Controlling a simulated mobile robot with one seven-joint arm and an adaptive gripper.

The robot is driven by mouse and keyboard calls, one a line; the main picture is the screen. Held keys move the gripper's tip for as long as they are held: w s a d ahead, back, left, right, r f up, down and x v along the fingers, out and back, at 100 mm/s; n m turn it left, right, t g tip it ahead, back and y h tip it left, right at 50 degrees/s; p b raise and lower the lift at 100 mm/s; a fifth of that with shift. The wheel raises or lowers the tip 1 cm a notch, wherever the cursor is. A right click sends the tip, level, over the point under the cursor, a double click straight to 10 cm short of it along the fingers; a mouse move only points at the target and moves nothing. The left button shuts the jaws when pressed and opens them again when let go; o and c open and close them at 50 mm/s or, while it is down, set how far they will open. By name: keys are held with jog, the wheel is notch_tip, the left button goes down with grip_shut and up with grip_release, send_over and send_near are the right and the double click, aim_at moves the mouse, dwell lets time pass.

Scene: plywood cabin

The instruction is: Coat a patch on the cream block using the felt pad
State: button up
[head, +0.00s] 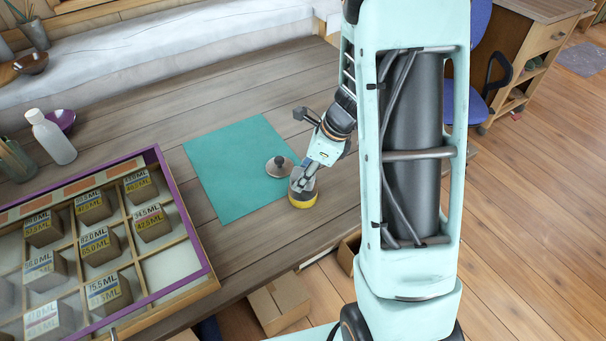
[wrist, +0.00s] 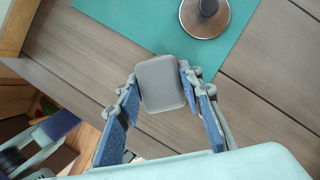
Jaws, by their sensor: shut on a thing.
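My gripper (head: 302,184) points down over the table, just off the front right edge of the teal mat. It is shut on a small grey piece with a yellow lower band (head: 303,203), which I take to be the felt pad. In the wrist view the pad (wrist: 161,84) shows as a plain grey rounded square between the blue-padded fingers. Its underside is hidden, and I cannot tell whether it touches the table. A round metal lid-like disc with a dark knob (head: 280,166) lies on the mat close by. I cannot make out a cream block for certain.
The teal mat (head: 225,170) is otherwise bare. A purple-edged divided tray (head: 190,232) with several labelled blocks stands at left. A white bottle (head: 52,138) and a purple bowl (head: 62,121) stand behind it.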

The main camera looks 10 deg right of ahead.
aim_at(297, 172)
jog(key=shift+r+p, duration=1.8)
jog(key=shift+r, duration=0.45)
jog(key=shift+f, duration=0.1)
